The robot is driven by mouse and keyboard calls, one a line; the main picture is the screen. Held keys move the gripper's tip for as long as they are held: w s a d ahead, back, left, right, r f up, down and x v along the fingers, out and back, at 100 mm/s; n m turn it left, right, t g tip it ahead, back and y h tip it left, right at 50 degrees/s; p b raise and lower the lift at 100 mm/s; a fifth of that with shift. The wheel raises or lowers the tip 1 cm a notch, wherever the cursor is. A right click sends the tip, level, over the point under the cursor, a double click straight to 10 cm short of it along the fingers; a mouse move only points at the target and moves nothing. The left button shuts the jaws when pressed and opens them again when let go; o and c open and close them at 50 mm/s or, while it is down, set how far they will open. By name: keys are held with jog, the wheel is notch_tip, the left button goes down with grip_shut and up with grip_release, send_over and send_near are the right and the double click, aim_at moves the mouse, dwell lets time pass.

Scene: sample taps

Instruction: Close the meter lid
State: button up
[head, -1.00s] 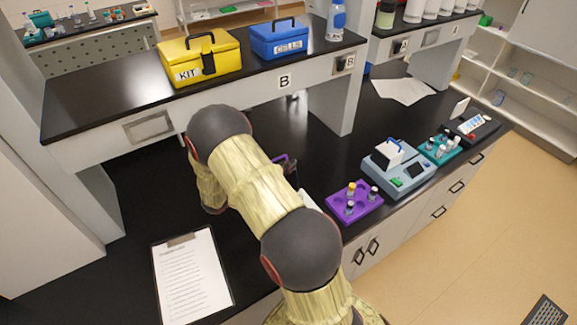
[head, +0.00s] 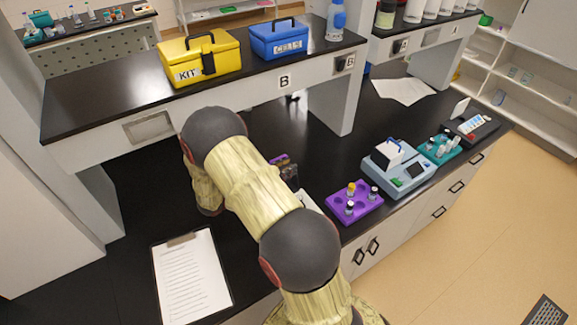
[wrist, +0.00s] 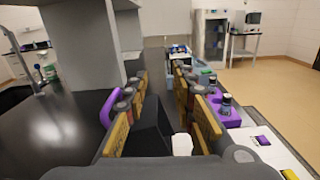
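The meter (head: 412,180) is a light blue-grey box on the bench at right in the head view. In the wrist view the meter lies far ahead, small and partly hidden by the right finger. My gripper (wrist: 162,85) is open and empty, its two fingers apart. In the head view it is mostly hidden behind my arm, left of the purple rack and well apart from the meter.
A purple rack (head: 361,209) with vials stands between my gripper and the meter. A teal rack (head: 445,156) and a dark device (head: 467,132) stand beyond the meter. A clipboard (head: 190,275) lies at front left. The raised shelf (head: 100,90) carries a yellow kit box (head: 200,58).

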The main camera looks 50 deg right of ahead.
jog(key=v, duration=1)
jog(key=shift+w+a, duration=0.2)
jog(key=shift+a, duration=0.15)
jog(key=shift+c, duration=0.4)
